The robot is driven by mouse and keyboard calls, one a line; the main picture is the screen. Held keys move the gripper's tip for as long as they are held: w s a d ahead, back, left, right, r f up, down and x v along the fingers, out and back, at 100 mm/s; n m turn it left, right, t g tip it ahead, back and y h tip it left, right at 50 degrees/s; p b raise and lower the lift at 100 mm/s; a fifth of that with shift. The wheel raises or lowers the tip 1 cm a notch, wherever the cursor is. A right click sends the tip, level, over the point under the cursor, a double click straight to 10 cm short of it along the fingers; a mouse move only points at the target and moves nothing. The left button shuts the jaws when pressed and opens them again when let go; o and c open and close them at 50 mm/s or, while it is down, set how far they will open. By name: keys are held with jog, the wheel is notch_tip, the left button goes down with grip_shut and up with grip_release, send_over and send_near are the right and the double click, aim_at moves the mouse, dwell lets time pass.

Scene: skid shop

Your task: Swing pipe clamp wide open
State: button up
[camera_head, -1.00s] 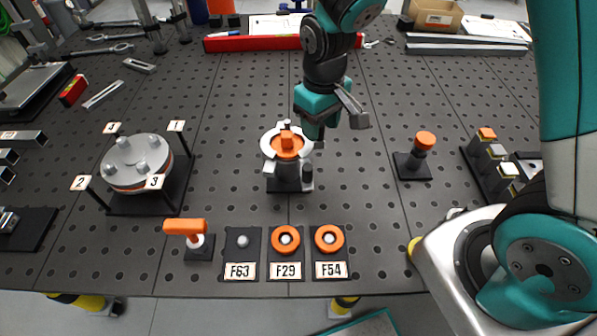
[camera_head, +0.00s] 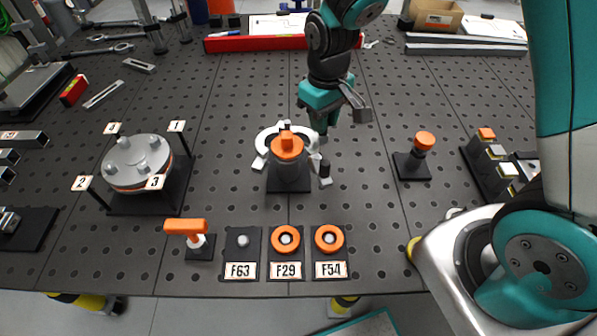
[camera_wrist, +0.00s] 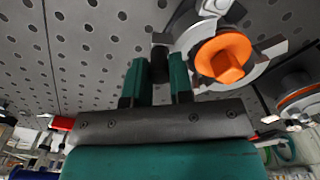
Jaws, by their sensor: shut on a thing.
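My gripper (camera_head: 324,130) is just behind and right of the clamp. In the wrist view, my gripper's teal fingers (camera_wrist: 160,80) are shut on a dark handle (camera_wrist: 160,64) beside the clamp ring (camera_wrist: 262,68). The exact contact is partly hidden.
A bolted flange (camera_head: 136,163) with numbered tags stands left. An orange-topped post (camera_head: 424,142) stands right. Table between clamp and right post is clear.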

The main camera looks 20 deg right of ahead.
jog(key=shift+w+d, duration=0.1)
jog(key=shift+w+d, duration=0.4)
jog(key=shift+w, duration=0.4)
